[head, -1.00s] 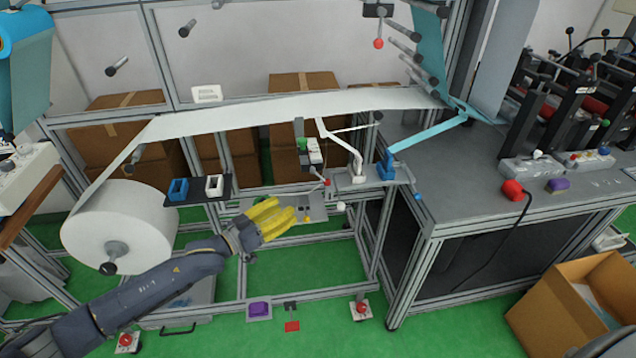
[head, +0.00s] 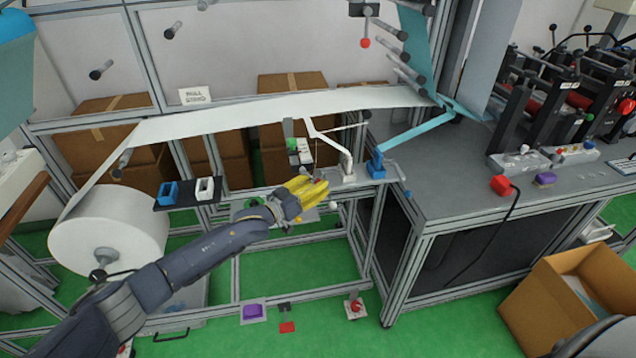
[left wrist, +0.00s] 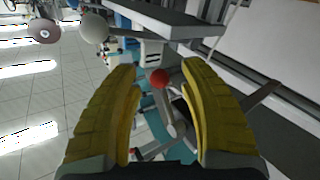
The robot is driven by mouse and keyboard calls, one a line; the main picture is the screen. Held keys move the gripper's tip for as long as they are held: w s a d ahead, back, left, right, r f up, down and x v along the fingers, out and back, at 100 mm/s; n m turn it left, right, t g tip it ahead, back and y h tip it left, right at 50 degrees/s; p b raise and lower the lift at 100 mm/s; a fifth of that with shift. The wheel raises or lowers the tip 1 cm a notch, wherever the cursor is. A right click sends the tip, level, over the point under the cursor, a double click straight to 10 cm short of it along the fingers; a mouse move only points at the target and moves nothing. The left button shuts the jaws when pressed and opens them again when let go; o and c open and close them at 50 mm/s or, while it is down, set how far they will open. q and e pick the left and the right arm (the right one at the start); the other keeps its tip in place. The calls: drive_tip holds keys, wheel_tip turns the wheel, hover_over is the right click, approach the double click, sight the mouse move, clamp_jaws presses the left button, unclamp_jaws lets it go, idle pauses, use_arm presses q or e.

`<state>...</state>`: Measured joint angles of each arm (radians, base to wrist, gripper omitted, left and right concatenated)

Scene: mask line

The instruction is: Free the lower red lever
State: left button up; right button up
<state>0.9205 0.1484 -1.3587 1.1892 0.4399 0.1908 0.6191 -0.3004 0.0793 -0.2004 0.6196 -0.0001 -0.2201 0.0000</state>
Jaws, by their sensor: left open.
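The lower red lever shows a small red ball knob (left wrist: 160,78) on a grey rod in the left wrist view. In the head view a small red spot, apparently this knob (head: 318,181), sits just beyond my fingers, below the white bracket arm (head: 330,143). My left gripper (head: 318,188) has yellow fingers and is open. In the left wrist view its fingers (left wrist: 160,88) stand on either side of the knob with gaps showing; I cannot tell how far in depth the knob lies. Another red-knobbed lever (head: 365,43) hangs high on the frame. My right gripper is not in view.
The white web (head: 270,108) runs above my gripper from the large roll (head: 110,230) at left. A white ball (left wrist: 95,28) and a grey beam (left wrist: 175,20) lie close to the fingers. The blue dancer arm (head: 415,138) is to the right.

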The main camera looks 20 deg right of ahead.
use_arm(q)
drive_tip(key=shift+w+d, duration=0.25)
drive_tip(key=shift+d, duration=0.35)
drive_tip(key=shift+o, duration=0.3)
clamp_jaws()
